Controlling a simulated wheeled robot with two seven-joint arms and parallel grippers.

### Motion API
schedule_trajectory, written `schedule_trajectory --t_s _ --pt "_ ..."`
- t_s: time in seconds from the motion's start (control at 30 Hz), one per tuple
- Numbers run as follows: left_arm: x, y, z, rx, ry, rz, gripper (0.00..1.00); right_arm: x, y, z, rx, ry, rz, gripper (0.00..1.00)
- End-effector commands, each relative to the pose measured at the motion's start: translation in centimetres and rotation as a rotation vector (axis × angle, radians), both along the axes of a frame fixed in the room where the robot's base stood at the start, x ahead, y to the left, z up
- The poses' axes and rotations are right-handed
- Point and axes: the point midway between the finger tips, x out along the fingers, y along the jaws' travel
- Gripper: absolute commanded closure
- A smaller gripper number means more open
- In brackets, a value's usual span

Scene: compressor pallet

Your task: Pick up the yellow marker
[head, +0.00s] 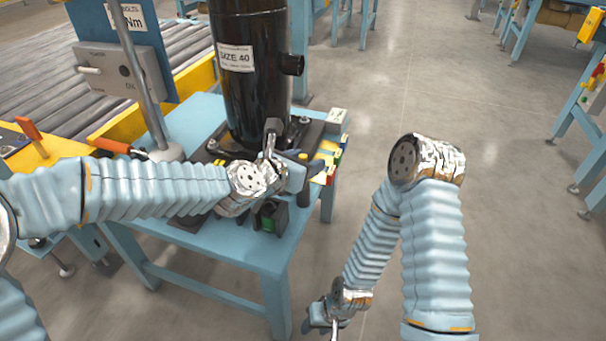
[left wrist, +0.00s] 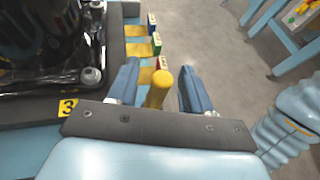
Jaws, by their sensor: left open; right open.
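The yellow marker (left wrist: 157,95) shows in the left wrist view as an upright-looking yellow cylinder with a rounded top. My left gripper (left wrist: 162,84) is open, with one blue finger on each side of the marker and a visible gap on both sides. The marker's lower part is hidden behind the gripper's dark palm edge. In the head view my left gripper (head: 297,168) is over the right side of the blue table (head: 205,112), and I cannot clearly make out the marker there. My right gripper (head: 333,318) hangs low at the bottom, away from the table.
A black compressor (head: 250,95) labelled SIZE 40 stands on the table beside my left gripper. Yellow pieces with blue, green (left wrist: 157,43) and red ends line the table edge. A panel on a post (head: 120,70) and a roller conveyor (head: 45,75) are at left.

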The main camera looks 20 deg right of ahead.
Motion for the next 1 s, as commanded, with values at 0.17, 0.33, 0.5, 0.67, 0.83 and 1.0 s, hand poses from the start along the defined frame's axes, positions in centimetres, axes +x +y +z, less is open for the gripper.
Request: schedule_trajectory --t_s 0.17,0.33,0.5,0.67,0.83,1.0 --pt "0.8 -0.9 -0.4 -0.001 -0.001 0.001 0.51 0.0 0.0 0.2 0.0 0.0 0.0 0.57" --pt "0.8 -0.8 -0.4 0.0 -0.001 0.002 0.51 0.0 0.0 0.1 0.0 -0.001 0.0 0.57" --pt "0.8 -0.8 -0.4 -0.001 -0.001 0.001 0.77 0.0 0.0 0.1 0.0 -0.001 0.0 0.57" --pt "0.8 -0.8 -0.4 -0.001 -0.001 0.001 0.98 0.0 0.0 0.1 0.0 -0.001 0.0 0.57" --pt "0.8 -0.8 -0.4 -0.001 -0.001 0.001 0.98 0.0 0.0 0.1 0.0 -0.001 0.0 0.57" --pt "0.8 -0.8 1.4 0.0 -0.004 0.002 0.98 0.0 -0.1 0.7 -0.001 -0.001 0.0 0.57"
